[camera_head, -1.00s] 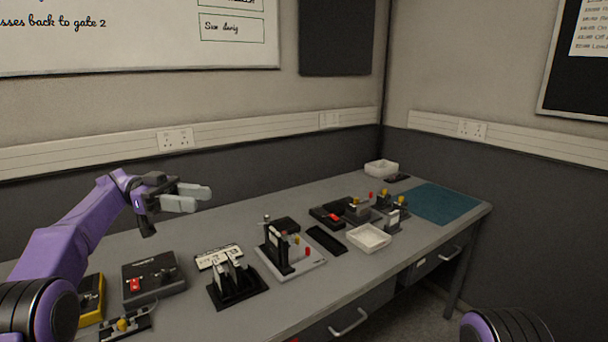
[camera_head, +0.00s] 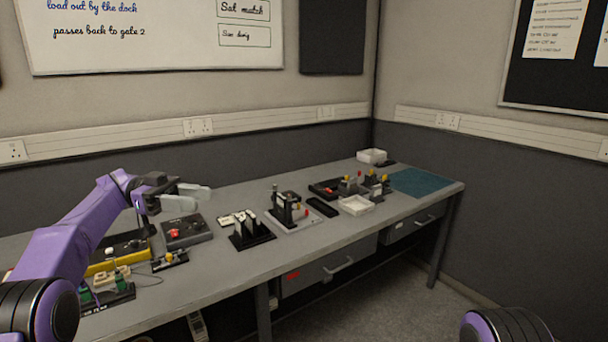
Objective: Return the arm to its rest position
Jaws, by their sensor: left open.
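My left arm is purple and comes in from the left. Its grey gripper (camera_head: 192,197) is held out above the left part of the workbench, pointing right. Its jaws are open and nothing shows between them.
The grey workbench (camera_head: 222,281) carries a black stand (camera_head: 250,232), a fixture plate (camera_head: 296,220), white trays (camera_head: 356,205) (camera_head: 371,156), a yellow-and-black unit (camera_head: 115,257) and a teal mat (camera_head: 420,182). Drawers hang below. Floor (camera_head: 400,305) is clear at the right.

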